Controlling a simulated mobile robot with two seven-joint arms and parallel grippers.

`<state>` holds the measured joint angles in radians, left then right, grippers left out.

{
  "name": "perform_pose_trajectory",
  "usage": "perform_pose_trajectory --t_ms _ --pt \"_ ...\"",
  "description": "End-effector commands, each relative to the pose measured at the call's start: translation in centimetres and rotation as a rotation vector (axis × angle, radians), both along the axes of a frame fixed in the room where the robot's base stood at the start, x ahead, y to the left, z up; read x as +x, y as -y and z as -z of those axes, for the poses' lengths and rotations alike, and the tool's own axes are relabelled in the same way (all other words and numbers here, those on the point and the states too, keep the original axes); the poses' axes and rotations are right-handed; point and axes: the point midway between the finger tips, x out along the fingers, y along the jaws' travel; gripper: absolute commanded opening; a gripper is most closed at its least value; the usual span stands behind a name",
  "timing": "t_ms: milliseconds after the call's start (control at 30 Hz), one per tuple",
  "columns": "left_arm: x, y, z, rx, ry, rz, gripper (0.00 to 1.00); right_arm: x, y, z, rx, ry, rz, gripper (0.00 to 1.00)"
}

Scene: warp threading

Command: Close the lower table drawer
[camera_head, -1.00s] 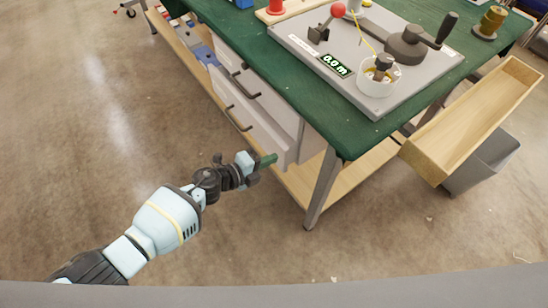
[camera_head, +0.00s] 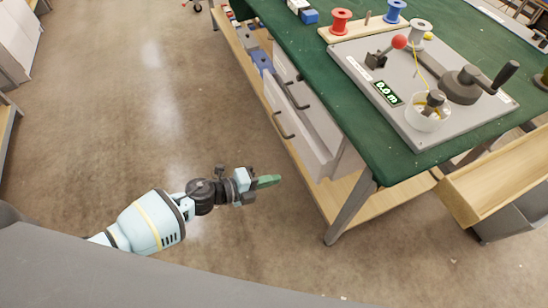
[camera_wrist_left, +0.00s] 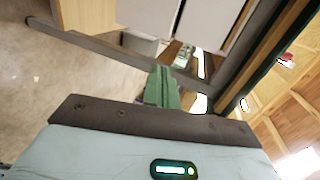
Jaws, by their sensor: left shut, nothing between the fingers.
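The lower table drawer (camera_head: 296,134) is under the green-topped table in the head view. Its pale front, with a dark bar handle (camera_head: 283,125), sticks out past the upper drawer (camera_head: 317,121), so it stands partly open. My left gripper (camera_head: 270,181) is shut and empty, its green fingers pointing toward the drawer's near end with a gap of bare floor between. In the left wrist view the green fingers (camera_wrist_left: 162,88) are together, with pale panels beyond them; I cannot tell which panel is which drawer. My right gripper is not in view.
The green table (camera_head: 350,105) carries a grey winding board (camera_head: 440,110) and several spools. A wooden tray (camera_head: 490,180) is at the right. The floor (camera_head: 150,110) left of the table is clear.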

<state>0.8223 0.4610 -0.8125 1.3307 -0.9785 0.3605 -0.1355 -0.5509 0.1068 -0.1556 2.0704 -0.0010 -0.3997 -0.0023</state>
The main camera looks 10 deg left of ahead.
Motion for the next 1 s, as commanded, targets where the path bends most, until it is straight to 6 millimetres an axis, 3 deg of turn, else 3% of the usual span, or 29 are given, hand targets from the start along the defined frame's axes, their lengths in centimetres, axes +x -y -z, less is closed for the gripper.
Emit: perform_pose_trajectory --t_ms 33,267,533,800,1000 --pt "-0.9 0.5 0.3 -0.029 -0.024 -0.018 0.0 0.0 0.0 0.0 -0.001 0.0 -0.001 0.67" --pt "-6.7 1.6 1.7 -0.283 -0.253 -0.254 0.0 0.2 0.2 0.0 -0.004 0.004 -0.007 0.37" --pt "-15.4 -1.0 4.2 -0.574 -0.625 -0.662 0.0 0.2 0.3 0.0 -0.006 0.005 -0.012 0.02" --pt "-26.5 -5.9 6.6 -0.762 -0.995 -1.103 0.0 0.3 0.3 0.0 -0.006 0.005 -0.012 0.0" --pt "-34.7 -9.1 6.9 -0.836 -1.211 -1.383 0.0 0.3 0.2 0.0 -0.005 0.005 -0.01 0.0"
